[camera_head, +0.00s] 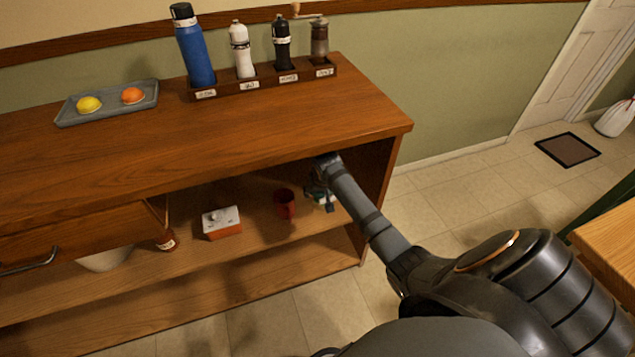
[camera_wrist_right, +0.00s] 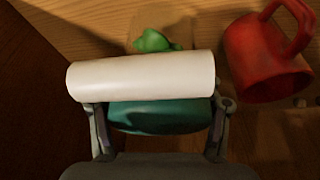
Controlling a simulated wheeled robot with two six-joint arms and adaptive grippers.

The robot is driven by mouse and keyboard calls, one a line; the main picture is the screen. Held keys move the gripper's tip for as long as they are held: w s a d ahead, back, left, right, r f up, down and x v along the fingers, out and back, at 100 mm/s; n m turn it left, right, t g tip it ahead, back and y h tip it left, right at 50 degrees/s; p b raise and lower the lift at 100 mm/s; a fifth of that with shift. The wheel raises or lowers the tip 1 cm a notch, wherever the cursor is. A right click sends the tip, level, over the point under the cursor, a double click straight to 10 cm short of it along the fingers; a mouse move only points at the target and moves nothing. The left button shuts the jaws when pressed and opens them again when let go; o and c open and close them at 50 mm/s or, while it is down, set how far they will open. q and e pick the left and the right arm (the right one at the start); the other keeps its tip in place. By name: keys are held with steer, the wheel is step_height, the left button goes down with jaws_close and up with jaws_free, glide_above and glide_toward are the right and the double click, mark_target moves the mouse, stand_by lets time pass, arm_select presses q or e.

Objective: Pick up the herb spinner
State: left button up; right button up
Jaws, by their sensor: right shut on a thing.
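The herb spinner appears as a white cylinder (camera_wrist_right: 140,76) with a teal body below it and a green knob above, in the right wrist view. My right gripper (camera_wrist_right: 158,112) has one finger on each side of it and is shut on it. In the head view, this gripper (camera_head: 321,187) reaches into the cabinet's upper open shelf near its right end. The herb spinner (camera_head: 328,206) shows there only as a small teal and white patch, mostly hidden by the gripper. I cannot tell whether it touches the shelf. My left gripper is out of view.
A red mug (camera_head: 285,204) stands close left of the gripper; it also shows in the right wrist view (camera_wrist_right: 262,58). A red and white box (camera_head: 222,222), a bottle (camera_head: 167,240) and a white bowl (camera_head: 105,259) are further left. The cabinet's right side panel (camera_head: 382,175) is close by.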

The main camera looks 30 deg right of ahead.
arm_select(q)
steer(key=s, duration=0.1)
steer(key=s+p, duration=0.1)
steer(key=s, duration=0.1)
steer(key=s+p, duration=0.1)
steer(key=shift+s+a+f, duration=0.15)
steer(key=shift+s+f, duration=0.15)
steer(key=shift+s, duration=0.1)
arm_select(e)
steer(key=s+a, duration=0.1)
steer(key=s, duration=0.3)
steer(key=s+a, duration=0.2)
steer(key=s, duration=0.2)
steer(key=s+a, duration=0.2)
steer(key=s, duration=0.2)
steer(key=shift+s+a, duration=0.1)
steer(key=shift+s, duration=0.15)
